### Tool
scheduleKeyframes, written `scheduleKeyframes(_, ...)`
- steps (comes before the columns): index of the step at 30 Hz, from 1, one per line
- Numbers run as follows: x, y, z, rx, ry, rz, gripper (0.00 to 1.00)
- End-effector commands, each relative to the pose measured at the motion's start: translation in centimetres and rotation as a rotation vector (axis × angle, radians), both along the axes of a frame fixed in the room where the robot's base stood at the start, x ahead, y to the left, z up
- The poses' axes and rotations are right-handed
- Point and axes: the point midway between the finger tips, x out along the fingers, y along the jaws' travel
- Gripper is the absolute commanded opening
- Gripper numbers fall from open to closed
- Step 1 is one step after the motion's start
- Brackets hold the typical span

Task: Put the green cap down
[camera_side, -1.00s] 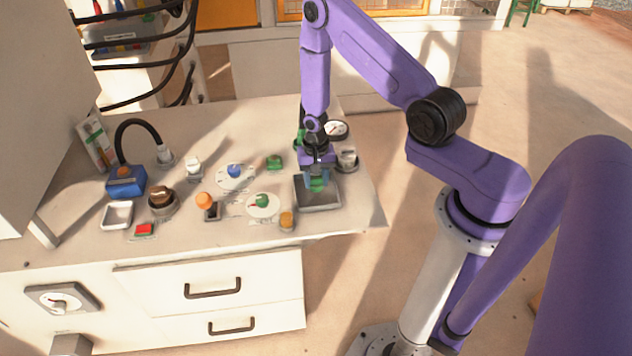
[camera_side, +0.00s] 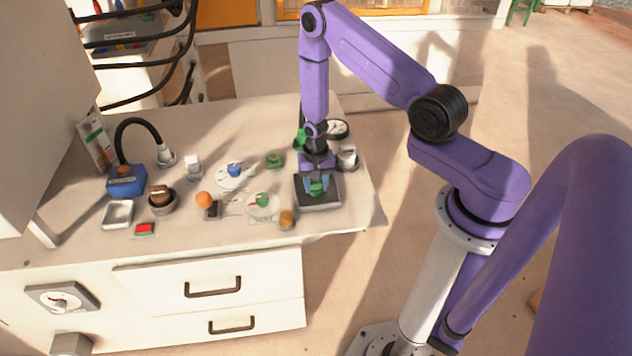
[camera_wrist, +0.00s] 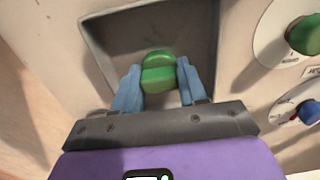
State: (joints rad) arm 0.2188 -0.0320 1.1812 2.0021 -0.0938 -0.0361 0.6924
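The green cap (camera_wrist: 158,72) is between the two blue fingertips of my gripper (camera_wrist: 160,82) in the wrist view, with both fingers against its sides. It also shows in the side view (camera_side: 316,189), low over the grey square tray (camera_side: 322,205) near the table's right end. The tray's dark floor (camera_wrist: 115,45) is around the cap in the wrist view. I cannot tell whether the cap touches the floor. My gripper (camera_side: 316,184) points down and is shut on the cap.
Left of the tray are a dial with a green knob (camera_side: 262,201), an amber cylinder (camera_side: 287,219), a dial with a blue knob (camera_side: 234,170) and a green block (camera_side: 275,161). A gauge (camera_side: 337,128) and a metal cup (camera_side: 347,158) stand close behind the tray.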

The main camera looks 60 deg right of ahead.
Motion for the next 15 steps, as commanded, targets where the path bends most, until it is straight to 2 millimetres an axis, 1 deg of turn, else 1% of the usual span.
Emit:
scheduleKeyframes(1, 0.0, 0.0, 0.01, 0.0, 0.0, 0.0, 0.57)
scheduleKeyframes(2, 0.0, 0.0, 0.02, 0.0, 0.0, 0.0, 0.67)
scheduleKeyframes(11, 0.01, 0.01, 0.08, 0.0, 0.0, 0.0, 0.67)
scheduleKeyframes(15, 0.06, 0.01, 0.73, 0.0, -0.001, 0.001, 0.67)
